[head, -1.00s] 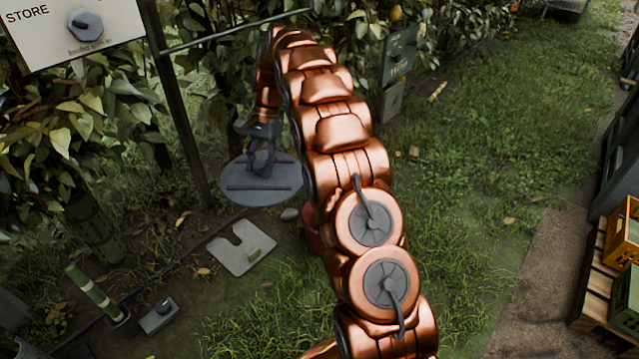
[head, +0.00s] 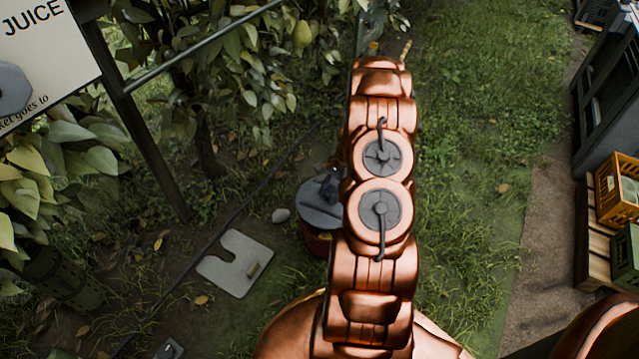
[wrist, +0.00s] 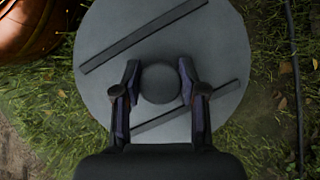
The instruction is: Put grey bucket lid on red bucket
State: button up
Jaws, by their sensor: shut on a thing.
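The grey bucket lid (head: 317,212) is a flat round disc with two raised bars and a round knob, seen from above in the wrist view (wrist: 105,45). My gripper (wrist: 159,78) is shut on the lid's knob, one finger on each side. In the head view, my gripper (head: 330,185) is partly hidden behind my arm. The red bucket (head: 316,241) shows just below the lid's near edge. The lid covers its top; I cannot tell whether they touch. The bucket is not visible in the wrist view.
A signpost (head: 140,130) and leafy trees stand at left. Crates (head: 617,190) are at right. Grass (head: 460,190) right of my arm is open.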

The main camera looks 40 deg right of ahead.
jog(key=shift+s+d+f+b, duration=0.15)
jog(key=shift+f+b, duration=1.2)
jog(key=shift+f, duration=0.8)
jog(key=shift+f+p, duration=0.6)
jog(key=shift+f, duration=0.85)
jog(key=o, duration=1.3)
jog(key=shift+r, duration=0.1)
jog(key=shift+r+p, duration=1.45)
jog(key=shift+r, duration=1.5)
